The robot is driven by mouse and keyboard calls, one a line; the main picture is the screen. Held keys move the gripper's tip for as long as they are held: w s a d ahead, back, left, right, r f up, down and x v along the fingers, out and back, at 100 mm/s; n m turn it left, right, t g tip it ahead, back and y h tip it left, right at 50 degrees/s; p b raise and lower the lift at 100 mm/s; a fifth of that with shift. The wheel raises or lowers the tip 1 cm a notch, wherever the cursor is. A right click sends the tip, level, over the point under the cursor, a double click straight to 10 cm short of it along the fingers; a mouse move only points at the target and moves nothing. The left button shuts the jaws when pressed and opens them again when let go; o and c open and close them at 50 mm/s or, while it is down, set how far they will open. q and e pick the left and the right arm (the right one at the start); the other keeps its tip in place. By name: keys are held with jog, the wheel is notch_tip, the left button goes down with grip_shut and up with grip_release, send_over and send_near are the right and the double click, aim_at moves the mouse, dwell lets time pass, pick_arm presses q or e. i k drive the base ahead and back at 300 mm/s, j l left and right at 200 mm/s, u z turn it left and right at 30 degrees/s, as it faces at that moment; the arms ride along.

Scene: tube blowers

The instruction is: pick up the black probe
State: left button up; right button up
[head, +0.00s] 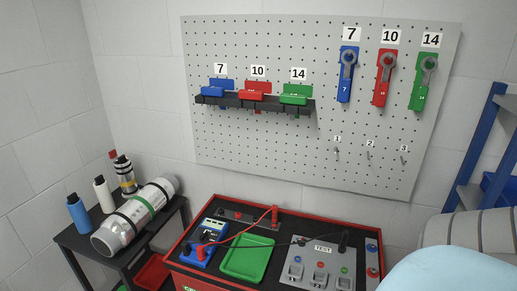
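The black probe (343,240) appears as a small dark upright shape on the right part of the red cart's top, at the back edge of the grey TEST panel (321,267). A thin dark lead seems to run left from it toward the blue multimeter (211,241). A red probe (275,215) stands at the cart's back edge, with a red lead curving to the multimeter. Neither of my grippers is in view.
A green tray (247,258) lies between multimeter and TEST panel on the red-rimmed cart (196,212). A dark side table (77,243) with bottles and a cylinder stands left. A pegboard (250,135) with tools is behind. A blue rack (475,155) is at right.

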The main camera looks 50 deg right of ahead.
aim_at(341, 247)
jog(key=z, duration=2.25)
